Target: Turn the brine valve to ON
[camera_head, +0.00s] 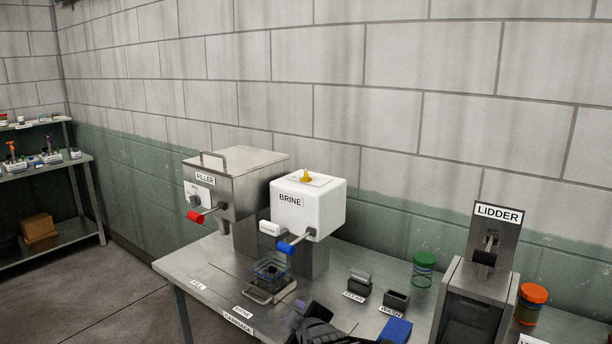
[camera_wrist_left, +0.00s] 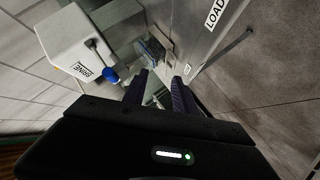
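The white brine machine (camera_head: 330,208) stands on the steel table, labelled BRINE, with a yellow piece (camera_head: 306,176) on top. A lever with a blue handle (camera_head: 288,247) sticks out from its lower front, beside a small white plate (camera_head: 270,228) too small to read. In the left wrist view the machine (camera_wrist_left: 72,45) and blue handle (camera_wrist_left: 111,77) are left of the fingers. My left gripper (camera_wrist_left: 160,90) is open and empty; the handle is not between its fingers. In the head view it shows only as dark parts at the bottom edge. My right gripper is not in view.
A steel filler (camera_head: 240,180) with a red-handled lever (camera_head: 196,216) stands left of the brine machine.

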